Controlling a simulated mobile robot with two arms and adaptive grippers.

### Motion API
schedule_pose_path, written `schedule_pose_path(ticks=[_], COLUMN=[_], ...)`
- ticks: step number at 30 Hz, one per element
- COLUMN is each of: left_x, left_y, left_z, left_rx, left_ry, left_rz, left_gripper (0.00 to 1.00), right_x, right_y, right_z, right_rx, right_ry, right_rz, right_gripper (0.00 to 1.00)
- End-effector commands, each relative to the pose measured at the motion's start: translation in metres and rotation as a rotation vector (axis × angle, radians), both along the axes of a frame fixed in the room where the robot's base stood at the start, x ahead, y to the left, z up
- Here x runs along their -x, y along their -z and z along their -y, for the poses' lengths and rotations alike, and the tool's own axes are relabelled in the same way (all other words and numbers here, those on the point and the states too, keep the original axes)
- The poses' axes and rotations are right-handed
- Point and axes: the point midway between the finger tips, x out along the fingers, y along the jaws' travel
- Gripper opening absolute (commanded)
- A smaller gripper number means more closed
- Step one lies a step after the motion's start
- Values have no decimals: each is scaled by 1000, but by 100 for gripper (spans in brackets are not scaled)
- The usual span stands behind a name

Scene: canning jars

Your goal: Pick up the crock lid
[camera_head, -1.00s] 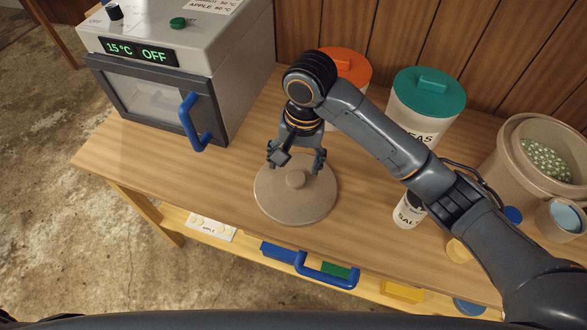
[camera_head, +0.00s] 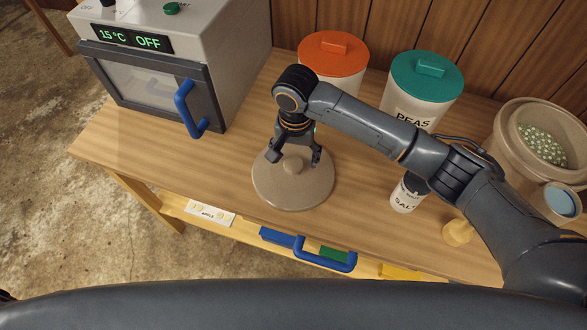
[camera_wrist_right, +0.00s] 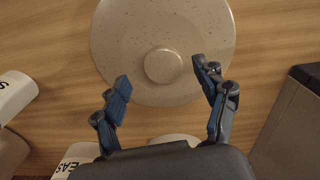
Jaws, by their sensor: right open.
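The crock lid (camera_head: 292,190) is a round, speckled beige disc with a knob (camera_head: 293,165) in its middle. It lies flat on the wooden table. My right gripper (camera_head: 295,160) is open above the lid's back part, its fingers either side of the knob in the head view. In the right wrist view the lid (camera_wrist_right: 190,80) shows at the top, its knob (camera_wrist_right: 164,66) between and beyond the open fingertips (camera_wrist_right: 164,76). The fingers do not touch the knob in that view. My left gripper is not in view.
A grey machine (camera_head: 235,70) with a blue-handled door stands left. An orange-lidded canister (camera_head: 333,55), a teal-lidded peas canister (camera_head: 425,85) and a salt shaker (camera_head: 405,196) stand behind and right. A large crock (camera_head: 505,135) is far right. The table left of the lid is clear.

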Motion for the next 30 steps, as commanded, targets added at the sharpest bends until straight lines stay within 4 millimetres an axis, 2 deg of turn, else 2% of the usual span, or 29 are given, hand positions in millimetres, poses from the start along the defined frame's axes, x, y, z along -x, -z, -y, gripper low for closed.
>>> schedule_pose_path(ticks=[6, 15, 17, 26, 30], left_x=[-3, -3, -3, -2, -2], left_y=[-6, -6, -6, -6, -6], left_z=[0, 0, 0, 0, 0], left_rx=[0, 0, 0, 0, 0], left_ry=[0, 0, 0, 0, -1], left_rz=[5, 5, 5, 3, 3], left_gripper=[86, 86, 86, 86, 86], right_x=[-2, -2, -2, -2, -3], right_y=[31, 37, 37, 37, 36], right_z=[-3, -3, -3, -3, -4], right_rx=[2, 0, 0, 0, -2], right_ry=[1, 0, 0, 0, 0], right_rz=[-2, 0, 0, 0, 1], right_gripper=[72, 72, 62, 1, 0])
